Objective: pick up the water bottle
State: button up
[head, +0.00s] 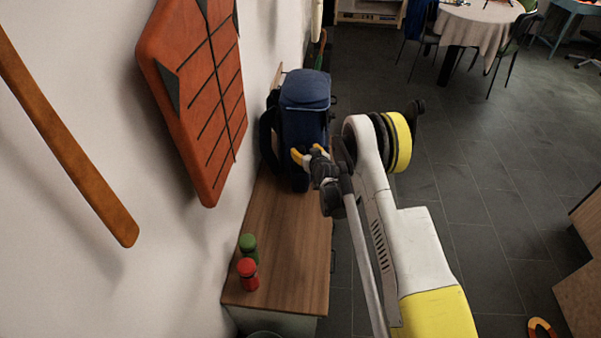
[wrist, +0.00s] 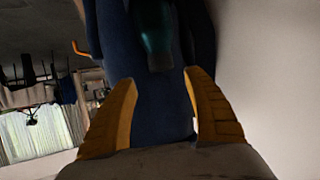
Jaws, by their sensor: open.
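A dark teal object that looks like the water bottle (wrist: 154,38) shows at the top of the wrist view, against a blue backpack (wrist: 110,50). Its upper part is cut off by the frame edge. My gripper (wrist: 160,80) is open, with its yellow fingers spread and nothing between them. The bottle lies beyond the fingertips, roughly in line with the gap. In the head view my gripper (head: 308,153) is at the near side of the backpack (head: 305,92), which stands on the wooden cabinet (head: 285,235). I cannot make out the bottle there.
A green shaker-like item (head: 248,246) and a red one (head: 248,273) stand at the cabinet's near left. A red-orange panel (head: 200,90) hangs on the white wall at left. A round table (head: 480,22) with chairs is far off. Grey floor is open at right.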

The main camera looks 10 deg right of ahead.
aim_at(301, 149)
jog(key=b+x, duration=0.1)
jog(key=x, duration=0.1)
jog(key=f+b+x, duration=0.1)
jog(key=x, duration=0.1)
jog(key=shift+w+a+f+b, duration=0.1)
jog(key=shift+w+a+b, duration=0.05)
jog(key=shift+b, duration=0.2)
jog(key=shift+w, duration=0.25)
grip_shut()
